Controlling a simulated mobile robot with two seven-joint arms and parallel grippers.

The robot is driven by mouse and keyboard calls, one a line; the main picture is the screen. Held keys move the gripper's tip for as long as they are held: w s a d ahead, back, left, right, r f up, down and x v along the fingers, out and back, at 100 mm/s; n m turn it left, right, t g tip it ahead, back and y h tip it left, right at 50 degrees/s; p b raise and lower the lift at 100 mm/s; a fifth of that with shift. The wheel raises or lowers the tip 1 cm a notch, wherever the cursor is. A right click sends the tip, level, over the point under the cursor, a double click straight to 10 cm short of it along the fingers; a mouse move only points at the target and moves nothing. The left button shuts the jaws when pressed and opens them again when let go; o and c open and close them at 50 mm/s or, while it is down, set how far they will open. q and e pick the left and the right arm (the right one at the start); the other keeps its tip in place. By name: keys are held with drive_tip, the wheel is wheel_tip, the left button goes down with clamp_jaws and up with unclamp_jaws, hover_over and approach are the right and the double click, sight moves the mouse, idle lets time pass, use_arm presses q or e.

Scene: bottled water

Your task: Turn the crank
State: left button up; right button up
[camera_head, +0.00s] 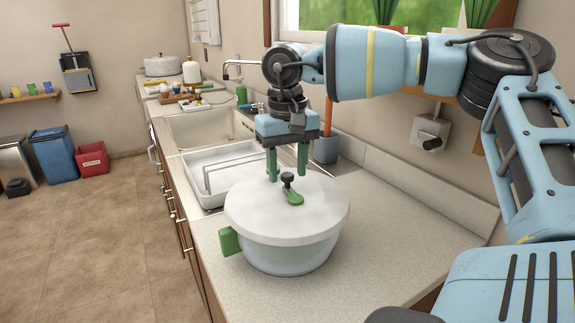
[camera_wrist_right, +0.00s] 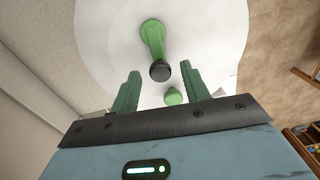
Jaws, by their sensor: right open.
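The crank (camera_head: 295,198) is a short green arm with a black knob (camera_head: 287,179), on the white lid (camera_head: 250,215) of a round pot-like container (camera_head: 292,258). A green side handle (camera_head: 229,241) sticks out at its left. My right gripper (camera_head: 287,172) points down over the lid, its green fingers open and empty. In the right wrist view the crank (camera_wrist_right: 153,38) runs toward me, and its black knob (camera_wrist_right: 160,71) appears between the open fingertips. I cannot tell whether the fingers touch it. My left gripper is not in view.
The container stands on a speckled counter (camera_head: 400,240) with free room to its right. A wall box (camera_head: 430,132) hangs at the right.

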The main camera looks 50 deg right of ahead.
drive_tip(key=c, duration=1)
drive_tip(key=shift+m, duration=0.3)
